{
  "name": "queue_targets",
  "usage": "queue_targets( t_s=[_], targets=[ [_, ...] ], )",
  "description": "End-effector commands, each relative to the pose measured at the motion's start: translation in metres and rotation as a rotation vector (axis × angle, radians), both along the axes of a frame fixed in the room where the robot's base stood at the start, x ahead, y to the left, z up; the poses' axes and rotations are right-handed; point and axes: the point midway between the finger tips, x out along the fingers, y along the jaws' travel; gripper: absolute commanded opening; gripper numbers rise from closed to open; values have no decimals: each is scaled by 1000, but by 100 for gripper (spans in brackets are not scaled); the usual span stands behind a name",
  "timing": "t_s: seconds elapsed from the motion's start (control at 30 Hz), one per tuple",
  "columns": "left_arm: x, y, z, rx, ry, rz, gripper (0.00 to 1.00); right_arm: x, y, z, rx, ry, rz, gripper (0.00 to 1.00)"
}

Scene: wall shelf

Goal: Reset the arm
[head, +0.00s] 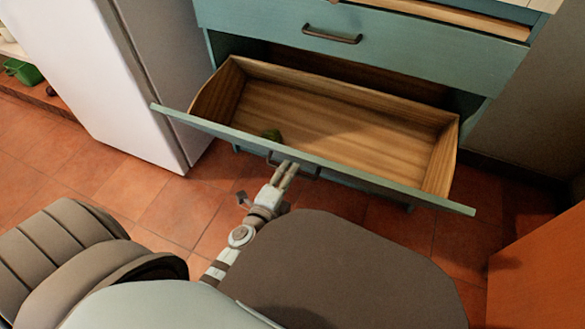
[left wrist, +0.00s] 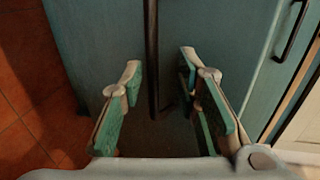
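My left gripper (head: 286,172) is low in front of the pulled-out wooden drawer (head: 340,120), at its teal front panel. In the left wrist view the left gripper (left wrist: 160,64) has its green-padded fingers spread apart. The dark drawer handle (left wrist: 152,50) runs between the fingers, nearer the left one, with gaps visible on both sides. In the head view this handle (head: 306,172) is partly hidden by the gripper. My right gripper is not in view.
A small dark green object (head: 271,134) lies in the drawer near its front. A closed drawer with a dark handle (head: 332,38) is above. A white fridge (head: 110,80) stands left. An orange-brown panel (head: 540,270) is at lower right. Tiled floor (head: 160,210) shows between.

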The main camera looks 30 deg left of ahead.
Motion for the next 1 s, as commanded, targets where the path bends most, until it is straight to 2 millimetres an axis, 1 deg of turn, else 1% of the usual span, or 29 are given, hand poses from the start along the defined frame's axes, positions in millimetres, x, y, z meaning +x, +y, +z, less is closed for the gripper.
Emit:
queue_targets(
  t_s=[0.03,0.1,0.23,0.7,0.77,0.83,0.87,0.9,0.97,1.0],
  targets=[
    [-12,-1,1,0,3,0,29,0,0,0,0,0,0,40],
    [-26,-3,4,0,3,0,29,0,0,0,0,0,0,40],
    [-41,-4,8,1,2,-1,29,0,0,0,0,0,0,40],
    [-43,-5,9,0,1,-1,29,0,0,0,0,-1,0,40],
    [-43,-2,8,-13,5,14,29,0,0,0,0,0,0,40],
    [-47,12,0,-87,28,98,29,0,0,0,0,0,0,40],
    [-51,22,-7,-154,48,161,29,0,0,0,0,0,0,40],
    [-59,36,-21,-268,86,266,29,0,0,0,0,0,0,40],
    [-80,53,-51,-467,173,443,29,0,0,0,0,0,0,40],
    [-98,58,-75,-604,247,563,29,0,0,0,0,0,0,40]
  ],
)
